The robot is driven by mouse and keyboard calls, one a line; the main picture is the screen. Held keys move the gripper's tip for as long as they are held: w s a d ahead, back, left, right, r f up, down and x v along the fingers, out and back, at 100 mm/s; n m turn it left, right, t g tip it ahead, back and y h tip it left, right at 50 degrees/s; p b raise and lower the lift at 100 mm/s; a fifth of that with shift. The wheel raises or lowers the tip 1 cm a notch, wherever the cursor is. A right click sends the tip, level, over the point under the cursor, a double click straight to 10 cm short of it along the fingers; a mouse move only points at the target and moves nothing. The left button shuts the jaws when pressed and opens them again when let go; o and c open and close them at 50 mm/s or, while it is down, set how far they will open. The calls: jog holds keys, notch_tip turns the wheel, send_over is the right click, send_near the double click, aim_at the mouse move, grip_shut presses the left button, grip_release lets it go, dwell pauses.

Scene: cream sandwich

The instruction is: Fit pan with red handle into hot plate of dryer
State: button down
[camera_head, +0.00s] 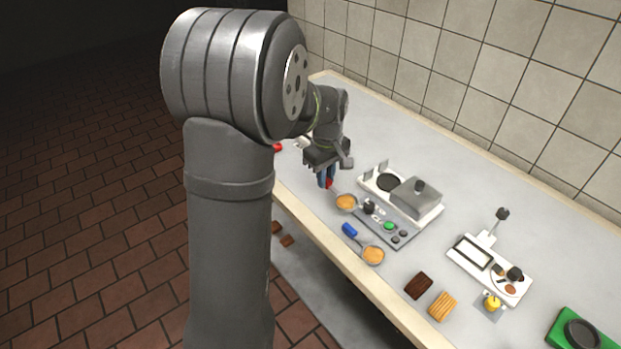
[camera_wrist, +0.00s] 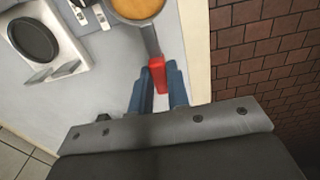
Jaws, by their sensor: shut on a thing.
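The pan with the red handle (camera_head: 346,202) holds orange-brown contents and sits at the counter's front, left of the dryer's control panel. In the wrist view its round bowl (camera_wrist: 137,8) shows at the top, partly cut off. My gripper (camera_head: 328,181) has blue fingers, shut on the red handle (camera_wrist: 157,66). The wrist view shows my gripper (camera_wrist: 158,82) with a finger on each side of that handle. The dryer (camera_head: 430,213) is a white unit with a dark round hot plate (camera_head: 388,182), bare, beside a grey lidded box (camera_head: 416,196). The hot plate also shows in the wrist view (camera_wrist: 34,40).
A second pan with a blue handle (camera_head: 373,255) lies to the right along the front edge. A brown block (camera_head: 418,285), a yellow waffle-like piece (camera_head: 442,306), a white device (camera_head: 489,268) and a green tray (camera_head: 562,340) are farther right. The tiled wall bounds the back.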

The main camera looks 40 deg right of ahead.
jog(key=s+d+r, duration=0.1)
jog(key=s+r, duration=0.2)
jog(key=s, duration=0.2)
jog(key=w+d, duration=0.3)
jog(key=d, duration=0.6)
jog(key=w+d, duration=0.3)
jog(key=d, duration=0.5)
jog(key=shift+w+d, duration=0.2)
jog(key=shift+d, duration=0.2)
jog(key=shift+f, duration=0.2)
jog(key=shift+f, duration=2.85)
jog(key=shift+f, duration=0.85)
jog(key=c, duration=1.3)
grip_release()
jog(key=shift+f, duration=0.1)
